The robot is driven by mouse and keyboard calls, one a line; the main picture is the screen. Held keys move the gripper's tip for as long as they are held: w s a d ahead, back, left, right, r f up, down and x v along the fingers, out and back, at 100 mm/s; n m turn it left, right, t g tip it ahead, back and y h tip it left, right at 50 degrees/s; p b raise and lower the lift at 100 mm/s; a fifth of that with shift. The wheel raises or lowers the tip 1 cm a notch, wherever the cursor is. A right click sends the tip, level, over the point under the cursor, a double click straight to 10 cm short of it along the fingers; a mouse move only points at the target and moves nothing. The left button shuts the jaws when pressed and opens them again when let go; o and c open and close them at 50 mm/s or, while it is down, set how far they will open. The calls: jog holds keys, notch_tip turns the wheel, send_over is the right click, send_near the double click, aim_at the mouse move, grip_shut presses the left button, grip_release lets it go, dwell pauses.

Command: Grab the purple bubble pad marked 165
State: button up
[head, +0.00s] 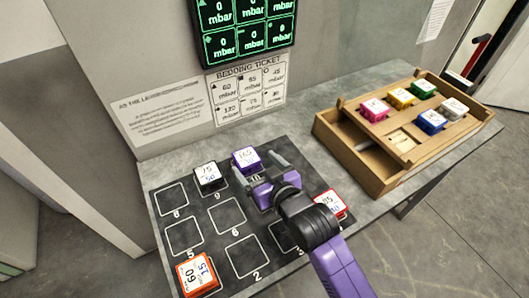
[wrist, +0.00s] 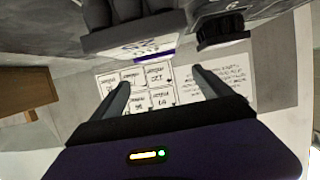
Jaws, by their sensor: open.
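The purple pad marked 165 (head: 246,158) lies on the dark numbered mat (head: 223,218), in its far row, with its white label up. In the wrist view a white label with a purple edge (wrist: 152,53), seen upside down, appears to be this pad, beyond the fingertips. My gripper (head: 259,169) is open and empty close to the pad, on its near right side. It also shows in the wrist view (wrist: 162,85), its two fingers apart with the wall ticket visible between them. I cannot tell the exact height of the fingers above the mat.
A black pad marked 75 (head: 207,175) sits just left of the purple one. A red pad (head: 329,204) and an orange pad (head: 198,273) are also on the mat. A wooden tray (head: 365,168) with several coloured pads stands right. The wall rises behind the mat.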

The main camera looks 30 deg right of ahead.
aim_at(247, 158)
jog(key=shift+s+d+f+g, duration=0.1)
jog(key=shift+d+f+g, duration=0.05)
jog(key=shift+f, duration=0.25)
jog(key=shift+s+d+f+g, duration=0.1)
jog(key=shift+f+g, duration=0.05)
jog(key=shift+f, duration=0.25)
jog(key=shift+w+d+f, duration=0.1)
jog(key=shift+w+f, duration=0.05)
jog(key=shift+w, duration=0.15)
jog(key=p+x, duration=0.1)
jog(key=x, duration=0.4)
jog(key=shift+w+a, duration=0.2)
jog(key=shift+w, duration=0.1)
jog(key=shift+w+f, duration=0.35)
jog(key=shift+w, duration=0.3)
jog(key=c, duration=1.4)
jog(key=shift+c, duration=0.2)
jog(key=shift+r, duration=0.15)
